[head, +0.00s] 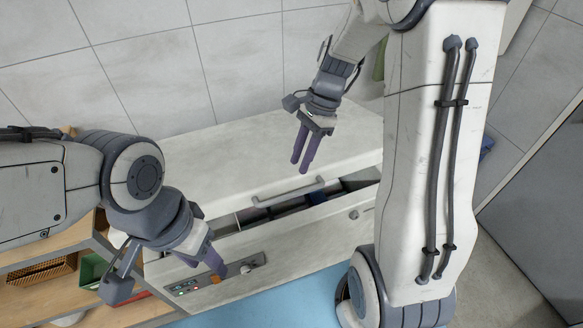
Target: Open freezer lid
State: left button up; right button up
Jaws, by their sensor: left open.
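The white chest freezer (275,262) stands against the tiled wall. Its lid (220,160) is raised slightly, and a gap along the front edge shows dark and coloured contents (300,205). A grey bar handle (290,190) is on the lid's front edge. My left gripper (212,258) is open at the freezer's front left corner, beside the control panel (195,284); its far finger is partly hidden. My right gripper (299,166) is above the lid, behind the handle, fingers pointing down with a narrow gap between them. It appears apart from the handle and holds nothing.
A wooden shelf unit (50,290) with a basket (42,272) and a green bin (92,270) stands left of the freezer. Blue floor (270,305) lies in front. A dark grey panel (540,210) is at the right. My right arm hides part of the freezer's right end.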

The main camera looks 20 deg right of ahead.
aim_at(292, 193)
jog(key=f, duration=0.3)
jog(key=a+f+m, duration=0.1)
jog(key=f, duration=0.2)
jog(key=f+m+p, duration=0.1)
jog(key=f, duration=0.2)
jog(key=shift+s+a+f, duration=0.25)
jog(key=shift+a+f, duration=0.1)
grip_shut()
dwell(1.2)
